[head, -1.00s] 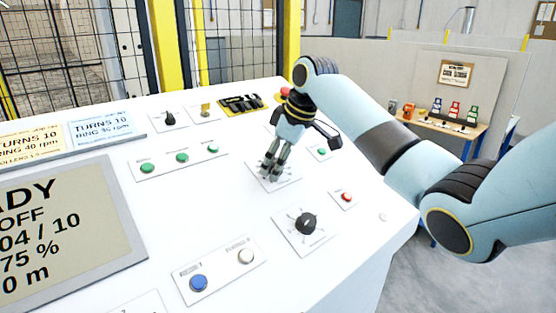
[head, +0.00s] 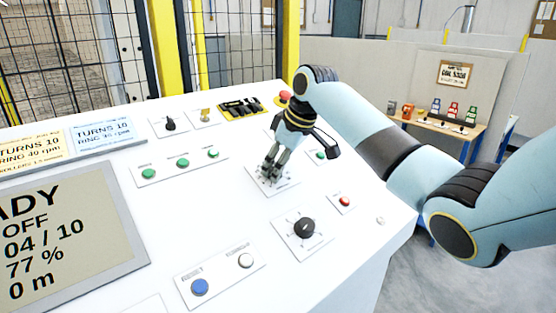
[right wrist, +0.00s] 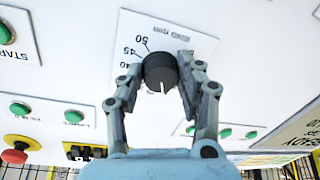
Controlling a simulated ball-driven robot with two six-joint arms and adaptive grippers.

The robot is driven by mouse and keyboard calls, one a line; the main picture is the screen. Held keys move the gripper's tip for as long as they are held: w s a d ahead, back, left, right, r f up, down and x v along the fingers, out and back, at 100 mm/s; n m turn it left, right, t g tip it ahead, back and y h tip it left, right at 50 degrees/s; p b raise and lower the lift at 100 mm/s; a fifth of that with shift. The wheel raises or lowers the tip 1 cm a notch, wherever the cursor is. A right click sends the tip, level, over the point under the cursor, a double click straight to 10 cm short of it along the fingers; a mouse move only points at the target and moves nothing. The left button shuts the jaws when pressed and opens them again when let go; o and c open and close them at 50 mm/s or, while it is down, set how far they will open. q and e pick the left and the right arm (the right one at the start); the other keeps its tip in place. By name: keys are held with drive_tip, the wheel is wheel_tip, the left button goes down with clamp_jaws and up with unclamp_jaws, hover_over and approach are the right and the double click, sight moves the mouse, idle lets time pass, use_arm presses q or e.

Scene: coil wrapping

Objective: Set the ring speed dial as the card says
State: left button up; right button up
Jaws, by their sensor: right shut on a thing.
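The dial (right wrist: 160,72) is a round black knob with a white pointer line, on a white plate whose visible marks read 40, 45 and 50. My right gripper (head: 270,177) is down on that plate in the head view. In the right wrist view my right gripper (right wrist: 160,82) has its two fingers on either side of the knob, shut on it. The pointer faces toward the gripper's palm, away from the visible numbers. The cards (head: 103,133) at the panel's left read TURNS 10 and a RING rpm line, blurred. The screen (head: 60,235) shows 04 / 10 and 77 %.
A second black dial (head: 304,227) sits nearer the front, with a red button (head: 345,201) beside it. Blue (head: 200,287) and white buttons are in front. Green buttons (head: 182,163) and a red emergency stop (head: 285,96) lie around the arm.

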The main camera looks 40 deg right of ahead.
drive_tip(key=shift+r+m+p, duration=0.15)
drive_tip(key=shift+m+p, duration=1.05)
drive_tip(key=shift+p, duration=0.05)
drive_tip(key=shift+a+m, duration=0.1)
drive_tip(key=shift+m, duration=0.8)
drive_tip(key=m, duration=0.5)
drive_tip(key=shift+f+t+p, duration=0.2)
drive_tip(key=shift+t+p, duration=0.1)
drive_tip(key=shift+t, duration=0.1)
drive_tip(key=m, duration=0.5)
drive_tip(key=shift+a, duration=0.1)
drive_tip(key=shift+r+m, duration=0.1)
drive_tip(key=shift+m, duration=0.2)
drive_tip(key=o, duration=1.1)
